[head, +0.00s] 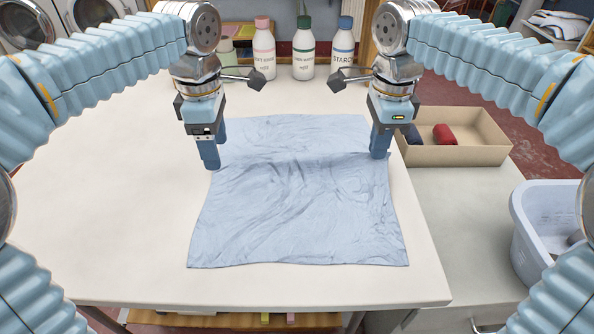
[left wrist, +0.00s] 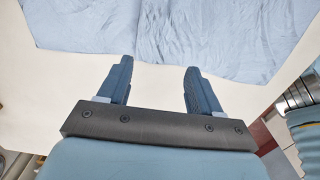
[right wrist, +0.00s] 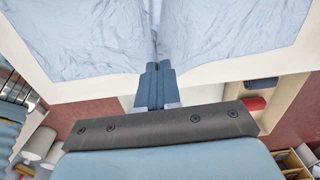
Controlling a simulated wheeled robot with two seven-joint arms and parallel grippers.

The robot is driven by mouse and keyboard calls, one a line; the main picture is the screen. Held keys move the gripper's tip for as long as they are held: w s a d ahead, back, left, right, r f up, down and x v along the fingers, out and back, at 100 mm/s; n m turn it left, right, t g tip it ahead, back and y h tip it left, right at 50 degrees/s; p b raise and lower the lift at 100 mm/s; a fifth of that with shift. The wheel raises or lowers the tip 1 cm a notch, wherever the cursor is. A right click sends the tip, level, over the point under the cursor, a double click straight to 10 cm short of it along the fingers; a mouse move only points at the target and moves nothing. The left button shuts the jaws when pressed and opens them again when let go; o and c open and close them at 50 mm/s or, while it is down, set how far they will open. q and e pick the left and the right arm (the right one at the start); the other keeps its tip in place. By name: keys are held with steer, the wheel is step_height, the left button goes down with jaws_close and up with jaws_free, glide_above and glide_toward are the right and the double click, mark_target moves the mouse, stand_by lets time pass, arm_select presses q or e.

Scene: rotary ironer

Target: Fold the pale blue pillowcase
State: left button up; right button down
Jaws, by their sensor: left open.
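The pale blue pillowcase (head: 295,205) lies spread and wrinkled on the white table, with a raised ridge running across it between my grippers. My left gripper (head: 211,166) is at the left end of that ridge, beside the cloth's left edge. In the left wrist view its fingers (left wrist: 159,63) are apart and empty, with the pillowcase (left wrist: 170,35) just beyond the tips. My right gripper (head: 379,155) is at the ridge's right end. In the right wrist view its fingers (right wrist: 159,66) are together on the pillowcase (right wrist: 90,40), where the cloth gathers into a crease; the pinched bit is hidden.
Several bottles, including a starch bottle (head: 342,50), stand at the table's back. A tan open box (head: 470,153) with a red roll (head: 444,134) is at the right. A pale blue basket (head: 545,225) stands at far right. The table's left side (head: 110,190) is clear.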

arm_select(q)
steer(key=o, duration=0.7)
arm_select(e)
steer(key=shift+r+p, duration=0.85)
steer(key=shift+f, duration=0.2)
arm_select(q)
steer(key=shift+r, duration=2.75)
step_height(320, 180, up, 8)
steer(key=shift+f, duration=0.25)
arm_select(e)
jaws_free()
